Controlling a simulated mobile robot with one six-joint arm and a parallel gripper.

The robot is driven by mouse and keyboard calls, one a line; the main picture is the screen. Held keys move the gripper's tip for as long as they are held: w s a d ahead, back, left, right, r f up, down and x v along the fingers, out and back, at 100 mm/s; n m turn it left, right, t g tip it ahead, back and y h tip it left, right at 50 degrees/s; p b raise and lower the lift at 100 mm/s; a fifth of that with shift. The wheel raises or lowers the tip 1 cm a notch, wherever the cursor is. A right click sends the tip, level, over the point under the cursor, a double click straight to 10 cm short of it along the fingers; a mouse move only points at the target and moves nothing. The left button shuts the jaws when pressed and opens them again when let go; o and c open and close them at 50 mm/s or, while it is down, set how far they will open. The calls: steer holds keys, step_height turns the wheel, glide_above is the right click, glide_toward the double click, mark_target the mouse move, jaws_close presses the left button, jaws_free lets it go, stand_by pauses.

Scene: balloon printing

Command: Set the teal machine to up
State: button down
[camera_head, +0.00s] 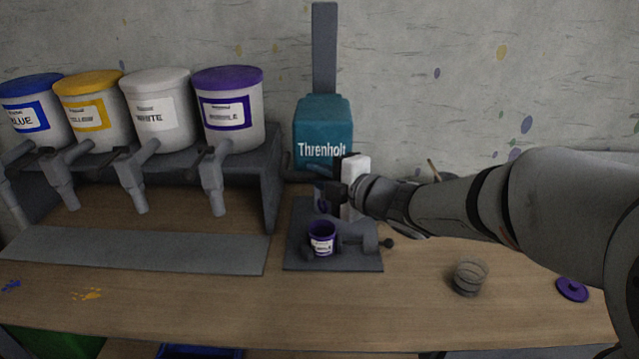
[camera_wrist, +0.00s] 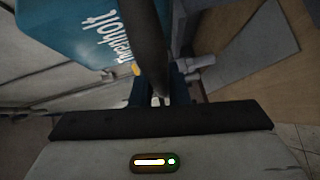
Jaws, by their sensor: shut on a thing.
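The teal machine (camera_head: 322,128), labelled Threnholt, stands against the wall on a dark upright post. Its teal side also shows at the upper left of the wrist view (camera_wrist: 75,30). My gripper (camera_head: 330,188) is at the front of the machine, just below the label. In the wrist view my gripper (camera_wrist: 160,99) is shut on a dark bar (camera_wrist: 139,35), which looks like the machine's lever. The arm hides part of the machine's lower front. A small purple cup (camera_head: 321,240) stands upright below, on the dark base plate (camera_head: 318,264).
Paint buckets with blue, yellow, white and purple lids stand on a dark rack (camera_head: 268,170) at the left, above a grey tray (camera_head: 138,250). The front middle of the table is clear.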

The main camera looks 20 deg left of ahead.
steer(key=shift+r, duration=0.35)
steer(key=c, duration=1.7)
jaws_free()
steer(key=o, duration=0.3)
steer(key=shift+f, duration=0.1)
steer(key=v, duration=0.7)
steer(key=shift+s+d+b, duration=0.2)
steer(key=shift+d+b, duration=0.15)
